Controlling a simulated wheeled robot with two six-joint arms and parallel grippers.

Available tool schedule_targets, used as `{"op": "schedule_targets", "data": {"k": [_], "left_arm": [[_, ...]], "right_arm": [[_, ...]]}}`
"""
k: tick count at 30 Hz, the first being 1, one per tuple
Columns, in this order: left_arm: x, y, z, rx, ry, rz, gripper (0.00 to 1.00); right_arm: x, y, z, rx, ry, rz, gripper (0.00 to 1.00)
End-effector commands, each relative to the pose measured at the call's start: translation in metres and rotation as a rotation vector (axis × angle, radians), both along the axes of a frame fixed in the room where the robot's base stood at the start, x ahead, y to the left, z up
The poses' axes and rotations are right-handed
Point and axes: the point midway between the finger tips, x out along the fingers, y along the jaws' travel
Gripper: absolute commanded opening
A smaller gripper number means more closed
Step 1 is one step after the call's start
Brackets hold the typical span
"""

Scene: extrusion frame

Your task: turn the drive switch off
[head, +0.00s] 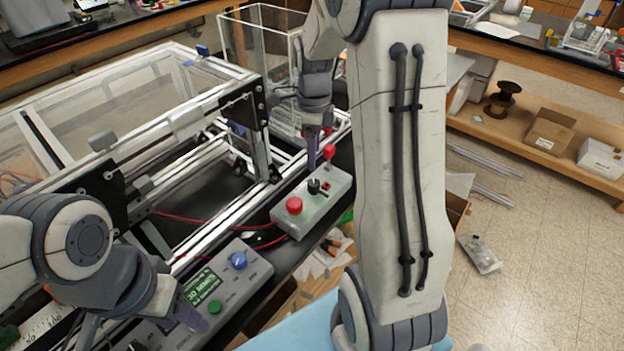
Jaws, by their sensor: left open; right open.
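A grey switch box (335,200) sits on the black bench beside the extrusion frame. It carries a red mushroom button (294,206), a black rotary knob (314,186) and a red ball-topped lever (329,152). I cannot read which one is labelled as the drive switch. My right gripper (312,150) points down just above and behind the black knob, close to the red ball; I cannot tell whether it touches anything. It is open, with one finger mostly hidden. My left gripper (142,326) is open and empty at the lower left, over the display panel.
The display panel (258,272) has a blue knob (239,261), a green button (215,307) and a lit screen (202,287). The extrusion frame (160,165) with clear covers fills the left. A clear enclosure (250,50) stands behind. My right arm hides the centre.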

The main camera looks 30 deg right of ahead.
Motion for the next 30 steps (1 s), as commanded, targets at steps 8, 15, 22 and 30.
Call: {"op": "schedule_targets", "data": {"k": [8,15,22,30], "left_arm": [[0.000,0.000,0.007,0.000,0.000,0.000,0.50],[0.000,0.000,0.014,0.000,0.000,0.001,0.50],[0.000,0.000,0.017,0.000,0.000,0.001,0.50],[0.000,0.000,0.016,0.000,0.000,0.001,0.50]], "right_arm": [[-0.001,-0.001,-0.039,0.002,0.007,-0.015,0.71],[-0.001,0.000,-0.081,0.002,0.005,-0.013,0.71],[0.000,0.000,-0.101,0.001,0.001,-0.012,0.71],[0.000,-0.001,-0.103,0.000,0.000,-0.012,0.71]]}}
